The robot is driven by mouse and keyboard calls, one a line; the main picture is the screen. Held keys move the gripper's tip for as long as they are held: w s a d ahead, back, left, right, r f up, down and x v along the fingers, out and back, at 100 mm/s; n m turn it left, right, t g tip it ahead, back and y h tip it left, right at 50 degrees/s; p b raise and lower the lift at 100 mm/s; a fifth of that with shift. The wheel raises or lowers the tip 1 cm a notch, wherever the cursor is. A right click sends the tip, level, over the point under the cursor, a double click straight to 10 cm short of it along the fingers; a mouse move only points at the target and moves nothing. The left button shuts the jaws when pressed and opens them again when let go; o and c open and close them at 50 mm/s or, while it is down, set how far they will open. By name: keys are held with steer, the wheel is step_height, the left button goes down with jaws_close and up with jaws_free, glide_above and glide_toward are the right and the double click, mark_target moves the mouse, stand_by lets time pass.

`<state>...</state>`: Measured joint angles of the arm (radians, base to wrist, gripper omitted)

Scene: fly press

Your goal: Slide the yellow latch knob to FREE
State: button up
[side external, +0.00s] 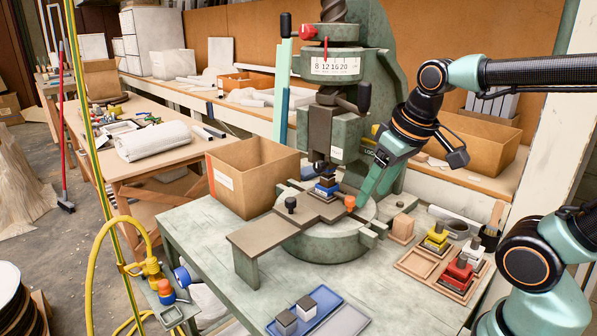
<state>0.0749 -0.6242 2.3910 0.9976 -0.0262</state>
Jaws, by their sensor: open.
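The grey-green fly press (375,50) stands at the back of the green table. A small yellow piece (375,130), which may be the latch knob, shows on the press's right side, partly hidden behind my arm.
A blue-based tool stack (325,188) sits under the ram. A cardboard box (250,175) stands left of the press. A wooden tray (420,265) with yellow and red blocks lies at right. A blue tray (300,318) with grey cubes is in front.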

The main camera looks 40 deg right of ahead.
steer(key=d+m+g+y, duration=0.1)
steer(key=d+m+g, duration=0.35)
steer(key=d, duration=0.75)
steer(key=w+d+r+m, duration=0.1)
steer(key=w+r, duration=0.2)
steer(key=r, duration=0.1)
steer(key=w+d+r+m, duration=0.1)
steer(key=w+r, duration=0.2)
steer(key=r, duration=0.1)
steer(key=w+d+r+m, duration=0.1)
steer(key=w+r, duration=0.3)
steer(key=r, duration=0.1)
steer(key=shift+d+h, duration=0.3)
steer(key=shift+w+d+r+m, duration=0.1)
steer(key=shift+w+r+m, duration=0.2)
steer(key=shift+r+m, duration=0.2)
steer(key=shift+f, duration=3.7)
jaws_close()
